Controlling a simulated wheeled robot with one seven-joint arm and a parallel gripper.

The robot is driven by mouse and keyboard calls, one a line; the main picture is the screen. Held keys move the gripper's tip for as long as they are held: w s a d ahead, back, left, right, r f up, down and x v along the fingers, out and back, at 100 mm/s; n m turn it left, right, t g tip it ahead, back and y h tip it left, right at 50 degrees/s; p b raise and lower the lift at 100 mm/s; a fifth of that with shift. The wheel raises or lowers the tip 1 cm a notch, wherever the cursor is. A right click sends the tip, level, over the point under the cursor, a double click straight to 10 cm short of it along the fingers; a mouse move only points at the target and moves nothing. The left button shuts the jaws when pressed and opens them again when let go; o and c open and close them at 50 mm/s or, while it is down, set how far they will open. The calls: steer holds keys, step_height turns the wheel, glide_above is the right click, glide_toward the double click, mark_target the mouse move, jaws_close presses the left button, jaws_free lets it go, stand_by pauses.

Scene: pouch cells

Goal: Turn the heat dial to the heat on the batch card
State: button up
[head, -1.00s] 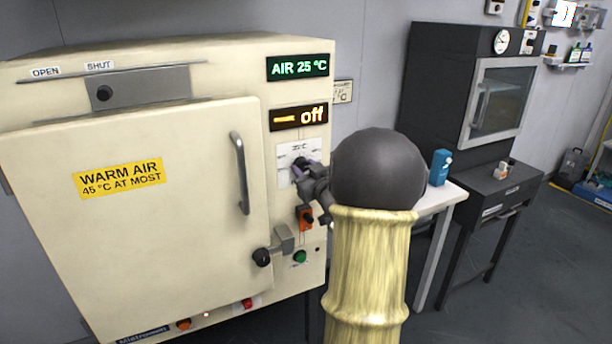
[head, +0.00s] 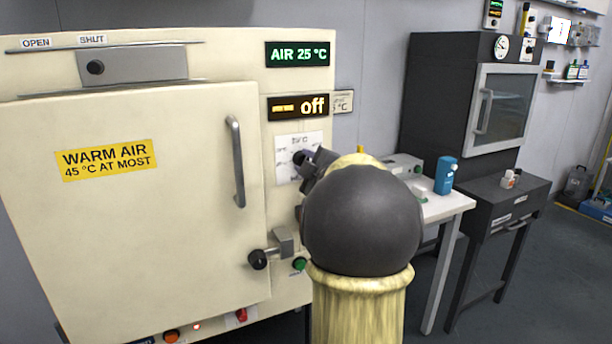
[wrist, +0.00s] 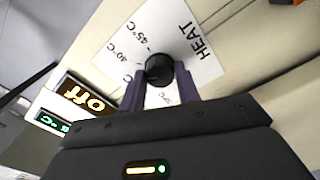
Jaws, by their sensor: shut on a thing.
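The heat dial (wrist: 159,70) is a round black knob on a white scale sheet (wrist: 193,62) marked HEAT, with 40 °C and 45 °C readable in the wrist view. My gripper (wrist: 160,82) is shut on the dial, one finger on each side. In the head view the dial (head: 299,157) sits on the cream oven's right panel, with my gripper (head: 308,162) at it. The dial's pointer is not clear.
The oven (head: 150,230) shows AIR 25 °C and an amber "off" display (head: 298,106). Its door handle (head: 236,160) and a black-knobbed latch (head: 258,259) are left of my arm. A white table (head: 450,203) and a dark cabinet (head: 440,110) stand to the right.

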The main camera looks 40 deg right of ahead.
steer(key=shift+a+f+n+b, duration=0.1)
steer(key=shift+n+b, duration=1.3)
steer(key=shift+n, duration=0.35)
steer(key=shift+f+n+b, duration=0.1)
steer(key=shift+n+b, duration=1.25)
steer(key=shift+n, duration=0.4)
steer(key=o, duration=1)
steer(key=shift+r, duration=0.1)
steer(key=shift+c, duration=0.2)
steer(key=p+v, duration=0.1)
steer(key=v, duration=1.6)
steer(key=shift+s, duration=0.2)
